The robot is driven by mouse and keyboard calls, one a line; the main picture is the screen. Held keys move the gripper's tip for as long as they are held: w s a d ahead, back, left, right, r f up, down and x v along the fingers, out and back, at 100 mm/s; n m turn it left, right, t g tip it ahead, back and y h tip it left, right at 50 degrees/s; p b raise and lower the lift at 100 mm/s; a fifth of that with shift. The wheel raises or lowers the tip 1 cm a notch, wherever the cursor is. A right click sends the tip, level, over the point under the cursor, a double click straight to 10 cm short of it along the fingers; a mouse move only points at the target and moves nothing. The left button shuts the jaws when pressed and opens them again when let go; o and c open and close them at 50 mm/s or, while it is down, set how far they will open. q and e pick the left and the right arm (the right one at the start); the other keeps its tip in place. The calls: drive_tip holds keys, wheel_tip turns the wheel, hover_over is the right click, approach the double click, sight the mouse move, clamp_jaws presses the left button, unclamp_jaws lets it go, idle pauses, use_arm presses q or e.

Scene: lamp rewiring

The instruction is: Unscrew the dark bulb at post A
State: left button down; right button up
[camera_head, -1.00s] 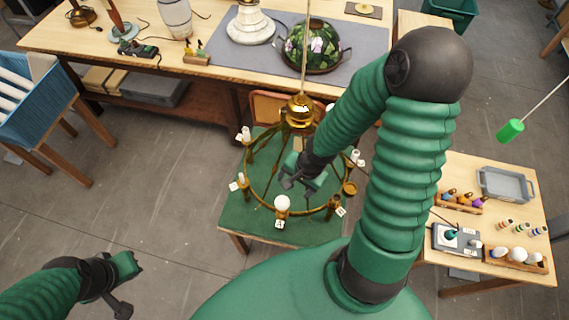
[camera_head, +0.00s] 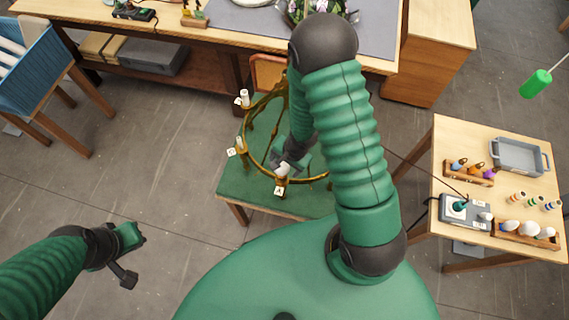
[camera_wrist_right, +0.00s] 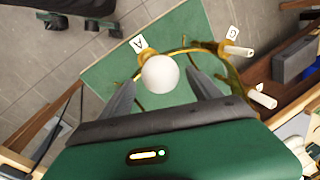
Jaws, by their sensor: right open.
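A round white bulb (camera_wrist_right: 160,74) sits at the chandelier post tagged A (camera_wrist_right: 139,44) in the right wrist view. In the head view the same bulb (camera_head: 282,170) is partly covered by my right gripper (camera_head: 284,161), and the A tag shows just below it. My right gripper is open, with one dark finger on each side of the bulb in its wrist view (camera_wrist_right: 160,80). Contact between fingers and bulb cannot be told. The brass chandelier ring (camera_head: 247,138) is partly hidden by my right arm.
A post tagged G (camera_wrist_right: 234,32) stands beside A, with white candle sleeves nearby. At right, a side table holds a grey tray (camera_head: 517,155), a tester box (camera_head: 462,211) and a bulb rack (camera_head: 525,234).

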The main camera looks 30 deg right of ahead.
drive_tip(key=shift+w+d, duration=0.15)
drive_tip(key=shift+c, duration=0.4)
drive_tip(key=shift+w, duration=0.1)
drive_tip(key=shift+c, duration=1.2)
drive_tip(key=shift+a, duration=0.25)
drive_tip(key=c, duration=0.5)
drive_tip(key=shift+a, duration=0.1)
drive_tip(key=c, duration=0.5)
drive_tip(key=o, duration=0.7)
drive_tip(key=shift+c, duration=0.2)
drive_tip(key=c, duration=0.7)
drive_tip(key=shift+r+p, duration=0.15)
drive_tip(key=shift+p, duration=0.15)
drive_tip(key=n+p, duration=0.2)
drive_tip(key=p, duration=0.1)
drive_tip(key=n+p, duration=0.3)
drive_tip(key=n+g+y+p, duration=0.1)
drive_tip(key=n+p, duration=0.1)
drive_tip(key=p, duration=0.2)
drive_tip(key=shift+w+r+n, duration=0.2)
drive_tip(key=shift+r+n, duration=0.1)
drive_tip(key=shift+f, duration=0.2)
drive_tip(key=shift+w+f+n, duration=0.1)
drive_tip(key=shift+f+n, duration=0.1)
drive_tip(key=shift+n, duration=0.1)
